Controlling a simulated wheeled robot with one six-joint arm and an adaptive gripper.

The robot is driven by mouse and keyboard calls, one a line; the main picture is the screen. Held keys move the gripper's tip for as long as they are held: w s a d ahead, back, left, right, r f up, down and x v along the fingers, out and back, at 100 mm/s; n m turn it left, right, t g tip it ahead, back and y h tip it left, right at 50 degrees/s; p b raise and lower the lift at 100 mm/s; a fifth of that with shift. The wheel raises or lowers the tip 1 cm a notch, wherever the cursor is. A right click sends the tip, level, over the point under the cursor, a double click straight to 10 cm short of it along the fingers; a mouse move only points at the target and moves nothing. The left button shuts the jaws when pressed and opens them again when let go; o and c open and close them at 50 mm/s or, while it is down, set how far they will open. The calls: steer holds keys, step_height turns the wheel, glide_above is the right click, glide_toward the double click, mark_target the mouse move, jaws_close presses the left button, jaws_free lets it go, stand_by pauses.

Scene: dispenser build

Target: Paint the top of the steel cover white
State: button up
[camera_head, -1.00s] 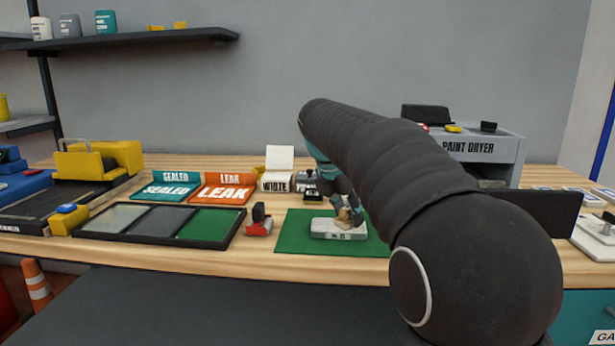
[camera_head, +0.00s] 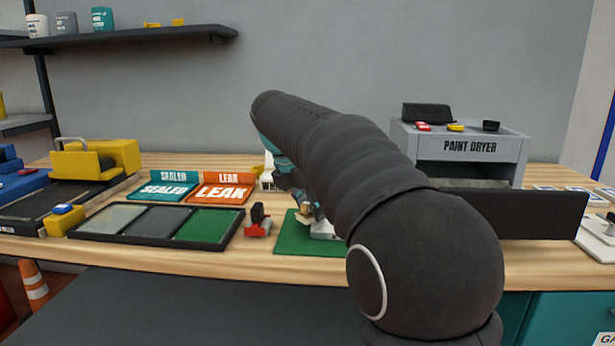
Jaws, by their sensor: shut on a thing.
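The steel cover (camera_head: 323,230) lies on the green mat (camera_head: 292,241). Only its pale left end shows past my arm, and I cannot tell how its top is coated. My gripper (camera_head: 303,204) is shut on a small tan tool (camera_head: 305,212), perhaps a brush, just left of and above the cover's left end. I cannot tell whether the tool touches the cover. The white paint box (camera_head: 267,180) stands behind, mostly hidden by my gripper and arm.
A paint dryer (camera_head: 470,147) stands at the back right. Left of the mat are a red and black stamp-like tool (camera_head: 258,222), a black three-section tray (camera_head: 152,239), and the SEALED (camera_head: 165,191) and LEAK (camera_head: 219,192) bins. A yellow machine (camera_head: 95,160) stands far left.

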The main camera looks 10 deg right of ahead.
steer(key=shift+r, duration=3.45)
steer(key=shift+s+d, duration=0.1)
steer(key=shift+s, duration=0.05)
